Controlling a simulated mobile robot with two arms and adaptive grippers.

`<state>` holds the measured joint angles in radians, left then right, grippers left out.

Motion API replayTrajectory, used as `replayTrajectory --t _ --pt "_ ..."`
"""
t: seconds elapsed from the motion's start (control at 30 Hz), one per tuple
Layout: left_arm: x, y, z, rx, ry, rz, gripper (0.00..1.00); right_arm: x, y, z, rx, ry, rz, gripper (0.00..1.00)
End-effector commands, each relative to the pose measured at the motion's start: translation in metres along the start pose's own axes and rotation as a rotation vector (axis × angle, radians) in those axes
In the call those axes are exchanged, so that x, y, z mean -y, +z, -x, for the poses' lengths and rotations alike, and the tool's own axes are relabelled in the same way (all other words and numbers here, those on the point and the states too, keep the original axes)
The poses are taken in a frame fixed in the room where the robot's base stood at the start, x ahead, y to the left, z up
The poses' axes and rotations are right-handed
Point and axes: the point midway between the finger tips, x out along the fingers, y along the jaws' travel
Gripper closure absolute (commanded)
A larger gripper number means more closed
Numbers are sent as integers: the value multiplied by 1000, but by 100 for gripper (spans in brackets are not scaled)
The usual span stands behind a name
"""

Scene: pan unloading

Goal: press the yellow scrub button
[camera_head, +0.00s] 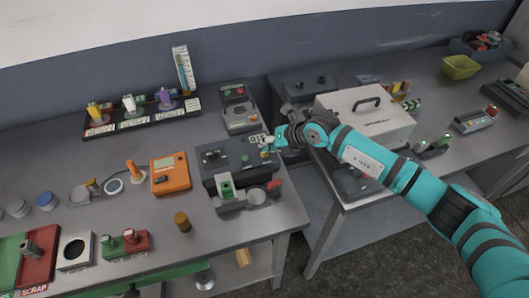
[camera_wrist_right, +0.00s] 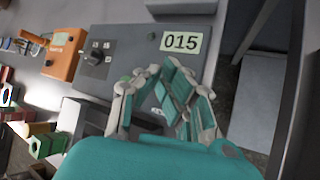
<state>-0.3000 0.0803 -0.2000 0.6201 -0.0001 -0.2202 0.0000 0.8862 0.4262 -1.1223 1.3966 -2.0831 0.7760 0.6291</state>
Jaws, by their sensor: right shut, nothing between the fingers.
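A dark control box (camera_head: 212,173) stands near the right end of the left bench. It has a knob, a green button (camera_head: 245,158) and a label reading 015 (camera_wrist_right: 181,41). A small yellow spot (camera_head: 264,153) shows beside my fingertips in the head view; it may be the yellow scrub button, partly hidden. My right gripper (camera_head: 270,145) is shut and empty over the right part of the box. In the right wrist view its fingers (camera_wrist_right: 170,68) lie just below the label and cover part of the panel. I cannot tell whether they touch it. My left gripper is not in view.
An orange meter (camera_head: 170,175) stands left of the box, and a grey device (camera_head: 240,118) behind it. A fixture with a green block (camera_head: 225,186) and a red part is in front. A pale lidded case (camera_head: 350,105) stands on the right bench, across a gap.

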Motion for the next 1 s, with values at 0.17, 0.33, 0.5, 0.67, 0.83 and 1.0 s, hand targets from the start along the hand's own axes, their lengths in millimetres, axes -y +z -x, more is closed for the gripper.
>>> replayTrajectory --t 0.17,0.33,0.5,0.67,0.83,1.0 --pt "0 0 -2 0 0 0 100 1 -2 -2 0 0 0 100" --pt "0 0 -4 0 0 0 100 2 -3 -4 0 0 0 100" --pt "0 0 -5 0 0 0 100 4 -4 -5 -1 0 0 100" --pt "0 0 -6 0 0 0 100 4 -4 -6 -1 0 0 100" --pt "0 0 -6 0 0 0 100 4 -5 -6 -2 -1 0 100" --pt "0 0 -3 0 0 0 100 2 -3 -3 -2 -1 0 100"
